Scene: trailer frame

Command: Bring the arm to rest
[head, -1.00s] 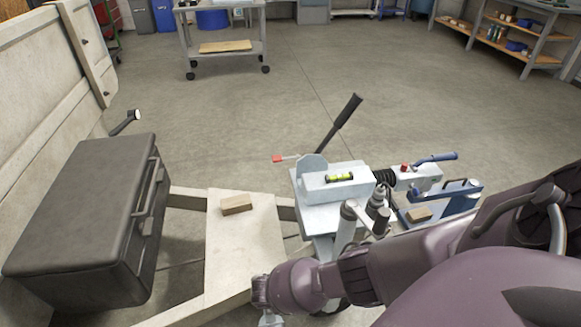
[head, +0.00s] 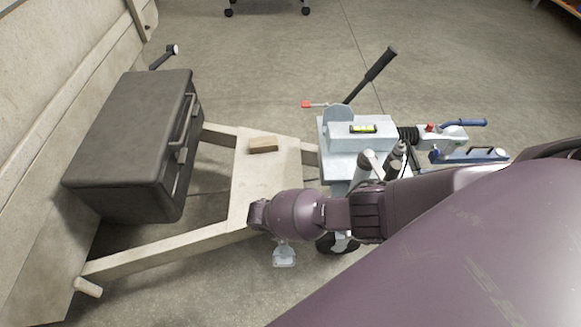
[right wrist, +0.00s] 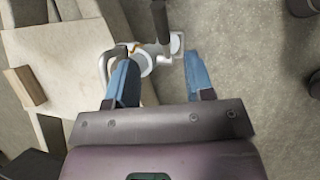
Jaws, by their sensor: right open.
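My right arm (head: 370,212) comes in from the right in the head view and reaches across the front of the trailer frame (head: 245,195). Its purple wrist is over the plate and hides part of it. The right gripper (right wrist: 157,62) shows in the right wrist view with two blue fingers spread apart and nothing held between them. Beyond the fingers is a metal fitting (right wrist: 143,64) with a round pale part; I cannot tell whether a finger touches it. The fingers are not clear in the head view. My left gripper is not in view.
A wood block (head: 263,145) lies on the plate. A black toolbox (head: 135,145) sits at left. A pale coupling box with a level (head: 362,128), a black lever (head: 372,72) and a blue-handled coupler (head: 455,125) stand near my arm. Open concrete floor lies beyond.

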